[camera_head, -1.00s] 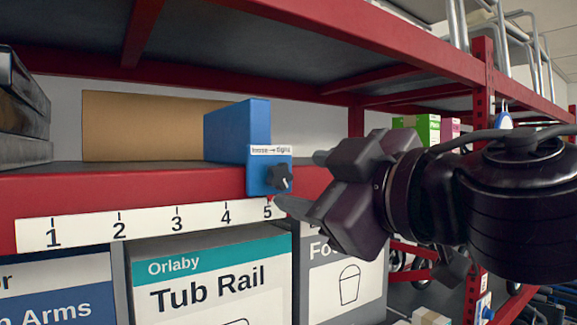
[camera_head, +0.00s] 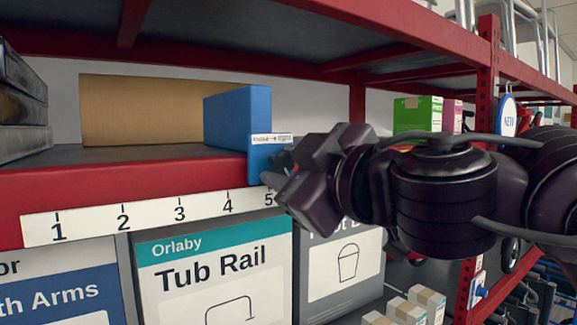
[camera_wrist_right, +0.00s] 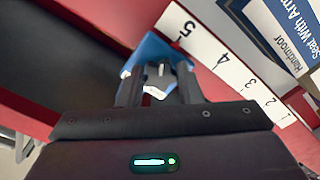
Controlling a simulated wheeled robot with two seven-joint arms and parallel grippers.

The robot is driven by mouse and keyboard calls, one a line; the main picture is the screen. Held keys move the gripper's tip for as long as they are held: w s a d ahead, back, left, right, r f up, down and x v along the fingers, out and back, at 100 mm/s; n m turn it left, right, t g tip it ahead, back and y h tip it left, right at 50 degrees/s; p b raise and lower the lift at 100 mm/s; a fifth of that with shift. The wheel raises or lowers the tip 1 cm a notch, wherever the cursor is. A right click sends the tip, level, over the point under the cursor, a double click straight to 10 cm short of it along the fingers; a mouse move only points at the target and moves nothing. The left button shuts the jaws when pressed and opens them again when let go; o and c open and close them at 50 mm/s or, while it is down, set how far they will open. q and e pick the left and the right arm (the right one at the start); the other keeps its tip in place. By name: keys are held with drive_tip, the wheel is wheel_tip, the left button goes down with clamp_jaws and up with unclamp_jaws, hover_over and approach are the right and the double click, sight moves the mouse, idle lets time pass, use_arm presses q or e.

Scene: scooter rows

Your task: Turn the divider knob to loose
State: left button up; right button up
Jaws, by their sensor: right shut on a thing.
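The blue divider (camera_head: 237,118) stands on the red shelf, with its front plate over the shelf edge just above the number 5. The plate carries a white "loose → tight" label (camera_head: 270,139). My right gripper (camera_head: 276,168) reaches in from the right and covers most of the dark knob below the label. In the right wrist view the knob (camera_wrist_right: 158,73) sits between the two fingers of my right gripper (camera_wrist_right: 160,84), which is shut on it. The knob's pointer direction cannot be read. My left gripper is not in view.
A brown cardboard box (camera_head: 140,110) stands left of the divider, with dark stacked items (camera_head: 22,115) at the far left. A number strip (camera_head: 150,216) runs along the shelf edge. Boxes, including Tub Rail (camera_head: 215,275), stand below. A red upright (camera_head: 487,95) rises at right.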

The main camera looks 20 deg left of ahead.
drive_tip(key=shift+n, duration=0.3)
drive_tip(key=n+b, duration=0.3)
drive_tip(key=shift+f+n, duration=0.15)
drive_tip(key=shift+n, duration=0.15)
drive_tip(key=n+b, duration=0.2)
drive_tip(key=n, duration=0.3)
drive_tip(key=shift+n+b, duration=0.3)
drive_tip(key=shift+b, duration=0.05)
drive_tip(key=n+b, duration=0.2)
drive_tip(key=n, duration=0.3)
drive_tip(key=n+b, duration=0.1)
drive_tip(key=n, duration=0.4)
drive_tip(key=shift+a+n, duration=0.1)
drive_tip(key=shift+n, duration=0.2)
drive_tip(key=o, duration=1)
drive_tip(key=shift+s+d, duration=0.1)
drive_tip(key=shift+d, duration=0.1)
